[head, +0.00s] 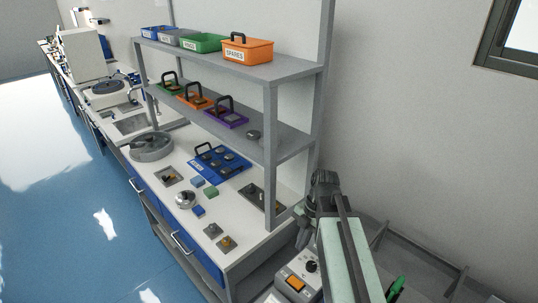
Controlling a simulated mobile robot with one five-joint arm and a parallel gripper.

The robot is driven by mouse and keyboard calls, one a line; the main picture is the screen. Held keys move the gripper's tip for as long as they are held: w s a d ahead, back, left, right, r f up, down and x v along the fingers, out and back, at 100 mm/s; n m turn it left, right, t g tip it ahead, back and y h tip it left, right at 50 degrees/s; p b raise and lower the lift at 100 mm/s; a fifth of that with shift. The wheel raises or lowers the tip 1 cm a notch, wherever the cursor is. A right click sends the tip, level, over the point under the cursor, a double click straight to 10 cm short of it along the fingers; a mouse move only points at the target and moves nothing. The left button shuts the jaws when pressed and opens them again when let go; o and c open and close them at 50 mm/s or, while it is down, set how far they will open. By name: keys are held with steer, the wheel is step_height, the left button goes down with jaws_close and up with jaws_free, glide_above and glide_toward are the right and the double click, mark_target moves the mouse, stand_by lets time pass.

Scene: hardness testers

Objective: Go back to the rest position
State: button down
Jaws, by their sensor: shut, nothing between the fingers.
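My arm rises from the bottom right, its pale green link leading up to a dark joint. My gripper (303,237) is the dark end that seems to hang just left of that link, beyond the right end of the bench. It is small and partly hidden by the arm, shut and empty. It is apart from the things on the white bench (222,238).
A grey unit with an orange button (295,283) stands close below my gripper. The shelf rack (300,150) with its post is close on the left. A blue tray (220,163) and small blocks lie on the bench. The blue floor at left is clear.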

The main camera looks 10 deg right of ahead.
steer(key=m+h, duration=0.1)
steer(key=m, duration=0.7)
steer(key=a+m+t+h, duration=0.1)
steer(key=m, duration=0.7)
steer(key=a+f+m+h, duration=0.1)
steer(key=m, duration=0.8)
steer(key=shift+s+a+t, duration=0.2)
steer(key=shift+s+t, duration=0.05)
steer(key=shift+t, duration=0.05)
